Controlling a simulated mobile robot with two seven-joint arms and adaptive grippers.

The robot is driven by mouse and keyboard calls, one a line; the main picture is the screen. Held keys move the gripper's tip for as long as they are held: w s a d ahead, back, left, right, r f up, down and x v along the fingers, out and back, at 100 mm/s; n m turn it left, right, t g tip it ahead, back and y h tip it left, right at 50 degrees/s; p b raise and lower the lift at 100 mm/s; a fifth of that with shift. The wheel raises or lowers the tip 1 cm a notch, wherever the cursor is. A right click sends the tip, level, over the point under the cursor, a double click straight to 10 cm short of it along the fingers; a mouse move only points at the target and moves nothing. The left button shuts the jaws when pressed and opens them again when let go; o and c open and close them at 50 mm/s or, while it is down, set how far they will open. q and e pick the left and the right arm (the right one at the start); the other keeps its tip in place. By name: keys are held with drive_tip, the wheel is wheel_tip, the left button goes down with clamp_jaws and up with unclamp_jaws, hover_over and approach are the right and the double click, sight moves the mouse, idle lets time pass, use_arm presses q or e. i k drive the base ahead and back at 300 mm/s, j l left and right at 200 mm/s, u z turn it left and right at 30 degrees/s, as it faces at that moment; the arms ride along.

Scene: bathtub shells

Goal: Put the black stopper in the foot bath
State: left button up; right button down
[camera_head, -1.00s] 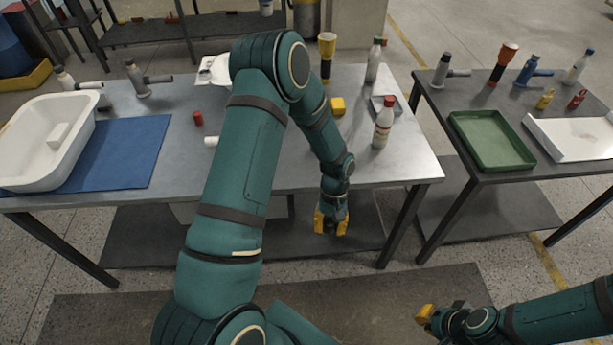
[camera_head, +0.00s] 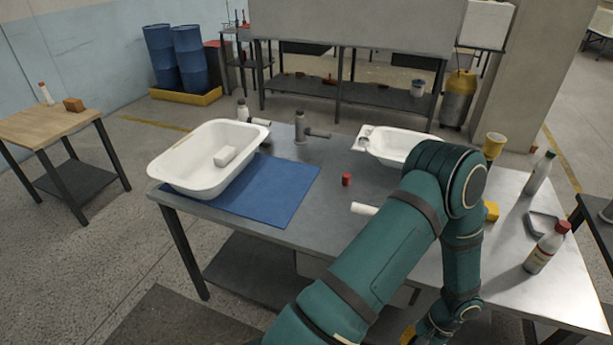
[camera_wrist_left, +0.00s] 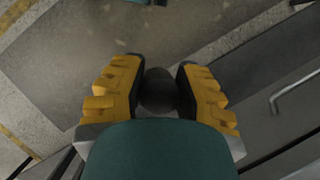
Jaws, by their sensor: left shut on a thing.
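My left gripper (camera_wrist_left: 158,84) is shut on the black stopper (camera_wrist_left: 158,97), a dark round piece between its yellow fingers. In the head view the left gripper (camera_head: 409,335) shows only partly at the bottom edge, below the table's front edge, and the stopper is hidden there. A large white tub (camera_head: 172,173) stands on a blue mat at the left of the table, with a white block inside. A smaller white basin (camera_head: 388,148) stands at the back, partly hidden by my left arm. I cannot tell which is the foot bath. My right gripper is out of view.
The grey table (camera_head: 315,215) also holds a red cylinder (camera_head: 347,179), a white roll (camera_head: 364,208), a grey tap (camera_head: 302,128), a yellow-topped cup (camera_head: 494,145) and a red-capped bottle (camera_head: 546,248). The blue mat (camera_head: 285,190) is bare right of the tub.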

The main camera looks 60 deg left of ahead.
sight(204, 181)
drive_tip(key=k+j, duration=0.2)
drive_tip(key=j, duration=0.2)
drive_tip(key=k+j, duration=0.15)
drive_tip(key=j, duration=0.2)
drive_tip(key=k+j+u, duration=0.1)
drive_tip(key=j, duration=0.3)
drive_tip(key=k+j, duration=0.45)
drive_tip(key=j, duration=0.3)
drive_tip(key=k+j, duration=0.15)
drive_tip(key=j, duration=0.25)
drive_tip(key=k+j+u, duration=0.1)
drive_tip(key=j, duration=0.3)
drive_tip(key=k+j, duration=0.25)
drive_tip(key=j, duration=0.15)
